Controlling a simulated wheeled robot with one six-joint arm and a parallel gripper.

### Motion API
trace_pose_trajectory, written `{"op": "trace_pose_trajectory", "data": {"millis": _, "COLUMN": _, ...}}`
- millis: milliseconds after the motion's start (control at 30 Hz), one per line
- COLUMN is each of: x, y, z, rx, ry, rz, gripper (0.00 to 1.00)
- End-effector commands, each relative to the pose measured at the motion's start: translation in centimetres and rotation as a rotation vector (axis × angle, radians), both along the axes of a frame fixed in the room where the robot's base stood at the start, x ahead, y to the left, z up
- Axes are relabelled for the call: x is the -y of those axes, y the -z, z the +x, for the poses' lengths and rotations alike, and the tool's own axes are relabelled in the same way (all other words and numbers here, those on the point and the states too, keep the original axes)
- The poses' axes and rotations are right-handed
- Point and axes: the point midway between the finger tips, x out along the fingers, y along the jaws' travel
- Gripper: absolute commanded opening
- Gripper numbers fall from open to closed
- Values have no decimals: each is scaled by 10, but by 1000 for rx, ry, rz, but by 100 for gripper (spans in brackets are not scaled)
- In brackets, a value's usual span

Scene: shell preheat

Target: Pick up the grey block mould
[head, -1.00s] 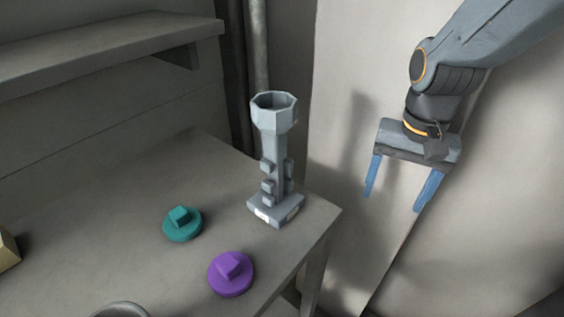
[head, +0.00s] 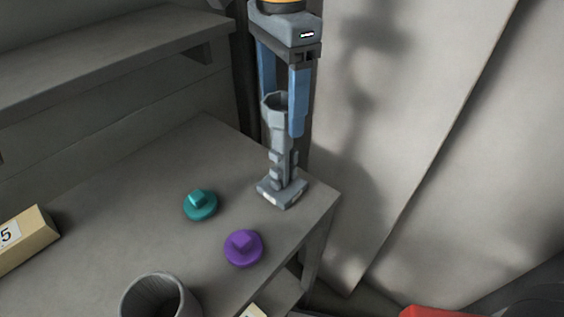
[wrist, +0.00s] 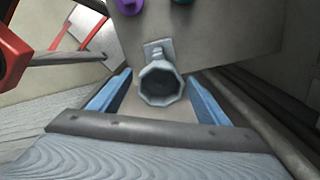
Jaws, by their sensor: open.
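The grey block mould (head: 279,150) stands upright near the right corner of the table. It has a flared octagonal cup on top, a narrow stem with small blocks on its sides, and a square foot. My gripper (head: 281,112) points down over it, open, with one blue finger on each side of the cup in the head view. In the wrist view the mould's round open top (wrist: 160,84) lies between and slightly beyond the fingertips of my gripper (wrist: 159,82). I see no clear contact.
A teal knobbed disc (head: 200,205) and a purple one (head: 243,248) lie left of the mould. A grey round pot (head: 160,297) and a beige numbered block (head: 25,240) are further left. A shelf (head: 110,70) runs along the wall behind.

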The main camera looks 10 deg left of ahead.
Motion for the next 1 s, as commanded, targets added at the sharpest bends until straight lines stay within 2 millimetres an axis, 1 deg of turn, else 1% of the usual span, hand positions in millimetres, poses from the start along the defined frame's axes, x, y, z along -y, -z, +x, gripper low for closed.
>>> {"op": "trace_pose_trajectory", "data": {"millis": 333, "x": 1, "y": 44, "z": 1, "rx": -3, "ry": 0, "rz": -3, "gripper": 70}}
{"op": "trace_pose_trajectory", "data": {"millis": 433, "x": 1, "y": 50, "z": 2, "rx": 0, "ry": 0, "rz": 0, "gripper": 70}}
{"op": "trace_pose_trajectory", "data": {"millis": 633, "x": 1, "y": 51, "z": 2, "rx": 1, "ry": -1, "rz": 1, "gripper": 70}}
{"op": "trace_pose_trajectory", "data": {"millis": 667, "x": 1, "y": 51, "z": 2, "rx": 1, "ry": -1, "rz": 1, "gripper": 68}}
{"op": "trace_pose_trajectory", "data": {"millis": 800, "x": 1, "y": 50, "z": 2, "rx": 1, "ry": -1, "rz": 1, "gripper": 44}}
{"op": "trace_pose_trajectory", "data": {"millis": 967, "x": 1, "y": 50, "z": 2, "rx": 1, "ry": -1, "rz": 1, "gripper": 17}}
{"op": "trace_pose_trajectory", "data": {"millis": 1000, "x": 1, "y": 50, "z": 2, "rx": 1, "ry": -1, "rz": 1, "gripper": 10}}
